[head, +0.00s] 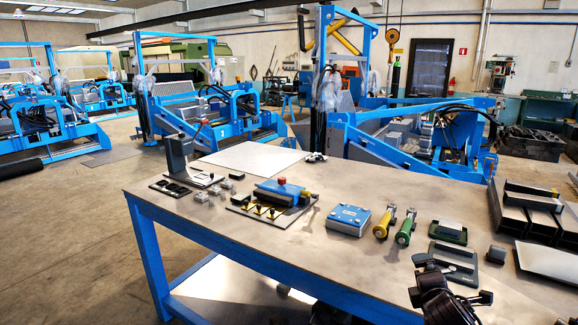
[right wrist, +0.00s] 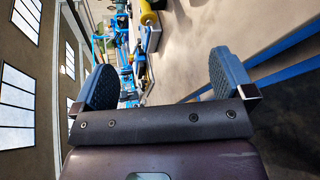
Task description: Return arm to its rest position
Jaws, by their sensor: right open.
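My right gripper (head: 448,292) is at the front right edge of the workbench (head: 240,209) in the head view, low and near the camera. In the right wrist view its two blue ridged fingers (right wrist: 163,75) stand wide apart with nothing between them. The wrist camera looks along the bench in a sideways-turned picture, with a yellow roller (right wrist: 149,14) beyond the fingers. My left gripper does not show in either view.
A dark frame (head: 436,259), a green block (head: 447,231), yellow and green rollers (head: 381,230) and a blue box (head: 348,219) lie near the right gripper. Black trays (head: 508,212) stand at the right. A red-knobbed fixture (head: 282,192) is farther left.

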